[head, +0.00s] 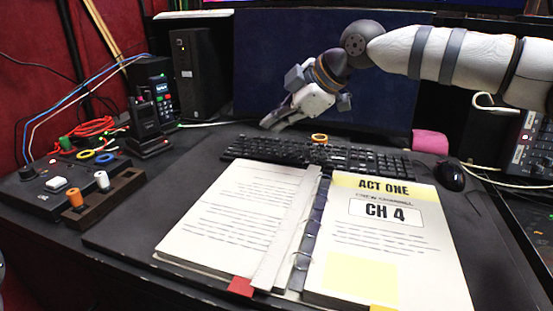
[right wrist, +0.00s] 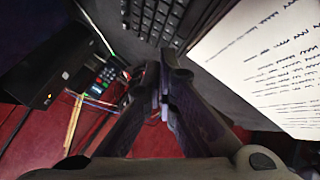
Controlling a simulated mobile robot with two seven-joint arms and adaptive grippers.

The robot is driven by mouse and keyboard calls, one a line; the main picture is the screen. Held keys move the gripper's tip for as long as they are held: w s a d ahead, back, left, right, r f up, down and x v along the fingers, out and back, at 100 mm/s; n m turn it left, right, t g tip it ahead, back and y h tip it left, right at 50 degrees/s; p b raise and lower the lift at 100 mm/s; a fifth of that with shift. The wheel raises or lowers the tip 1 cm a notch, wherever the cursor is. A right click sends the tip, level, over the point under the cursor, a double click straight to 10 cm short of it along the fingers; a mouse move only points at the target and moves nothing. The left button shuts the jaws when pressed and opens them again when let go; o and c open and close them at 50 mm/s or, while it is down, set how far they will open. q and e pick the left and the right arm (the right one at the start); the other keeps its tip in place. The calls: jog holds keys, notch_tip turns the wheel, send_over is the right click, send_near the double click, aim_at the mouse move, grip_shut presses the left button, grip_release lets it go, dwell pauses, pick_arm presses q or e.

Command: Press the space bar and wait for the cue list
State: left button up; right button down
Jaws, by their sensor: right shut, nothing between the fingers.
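A black keyboard (head: 345,158) lies on the dark desk behind an open binder, and part of it shows at the top of the right wrist view (right wrist: 158,18). I cannot pick out its space bar. My right gripper (head: 272,122) reaches in from the upper right, in front of the monitor, and points down and left above the far left part of the keyboard. In the right wrist view its fingers (right wrist: 162,88) are together and empty, apart from the keys. A large dark monitor (head: 290,60) stands behind; no list shows on its visible part. My left gripper is out of view.
The open script binder (head: 235,215) fills the front of the desk. A black mouse (head: 450,175) is right of the keyboard. A button box (head: 50,190), a handset (head: 160,98) and coiled cables stand at left. An orange ring (head: 319,138) lies by the keyboard's back edge.

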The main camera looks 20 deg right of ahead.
aim_at(262, 155)
notch_tip(262, 155, down, 3)
jog(key=shift+f, duration=0.1)
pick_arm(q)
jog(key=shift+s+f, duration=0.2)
pick_arm(e)
jog(key=shift+f, duration=0.9)
dwell(0.5)
jog(key=shift+f, duration=0.3)
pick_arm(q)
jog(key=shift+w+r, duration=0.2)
